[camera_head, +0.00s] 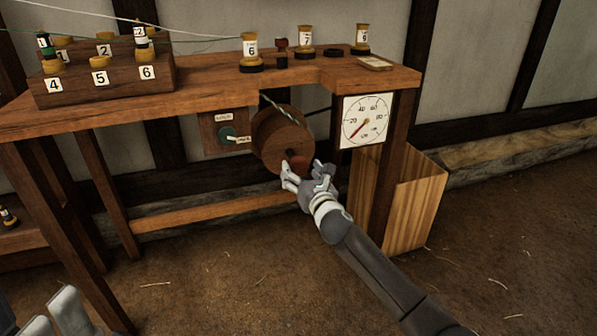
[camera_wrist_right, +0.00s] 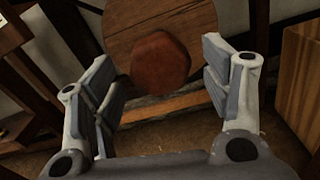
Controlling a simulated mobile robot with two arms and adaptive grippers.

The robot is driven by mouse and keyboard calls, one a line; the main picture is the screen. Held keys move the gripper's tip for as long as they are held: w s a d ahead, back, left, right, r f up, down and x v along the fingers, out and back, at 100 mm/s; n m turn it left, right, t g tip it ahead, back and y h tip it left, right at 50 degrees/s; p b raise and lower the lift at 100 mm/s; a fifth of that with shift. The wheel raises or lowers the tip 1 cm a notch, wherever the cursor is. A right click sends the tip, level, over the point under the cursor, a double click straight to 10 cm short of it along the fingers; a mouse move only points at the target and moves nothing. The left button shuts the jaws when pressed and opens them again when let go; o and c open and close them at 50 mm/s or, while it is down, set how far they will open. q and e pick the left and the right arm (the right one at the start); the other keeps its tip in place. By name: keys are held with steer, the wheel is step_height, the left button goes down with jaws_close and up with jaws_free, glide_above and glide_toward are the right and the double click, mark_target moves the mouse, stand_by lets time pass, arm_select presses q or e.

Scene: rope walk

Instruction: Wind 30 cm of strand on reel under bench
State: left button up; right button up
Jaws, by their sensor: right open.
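The wooden reel (camera_head: 268,138) hangs under the bench (camera_head: 215,80). A green and white strand (camera_head: 277,107) runs down to it from the bench. My right gripper (camera_head: 308,172) is open at the reel's front, by a reddish-brown knob (camera_head: 301,162). In the right wrist view the knob (camera_wrist_right: 158,60) lies between the spread fingers (camera_wrist_right: 160,90), with gaps on both sides, before the reel's round face (camera_wrist_right: 190,18). A dial (camera_head: 365,121) right of the reel has a red needle pointing lower left. Part of my left gripper (camera_head: 58,315) shows at bottom left; its opening is unclear.
A green switch (camera_head: 228,134) sits on a small panel left of the reel. A wooden bin (camera_head: 415,200) stands right of my right gripper. Numbered bobbins in a rack (camera_head: 105,80) and loose spools (camera_head: 305,42) stand on the bench. The floor in front is open.

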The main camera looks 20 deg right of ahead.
steer(key=shift+w+b, duration=0.35)
steer(key=shift+w, duration=1.05)
steer(key=shift+c, duration=0.5)
steer(key=c, duration=0.9)
steer(key=shift+c, duration=0.2)
steer(key=shift+m, duration=0.3)
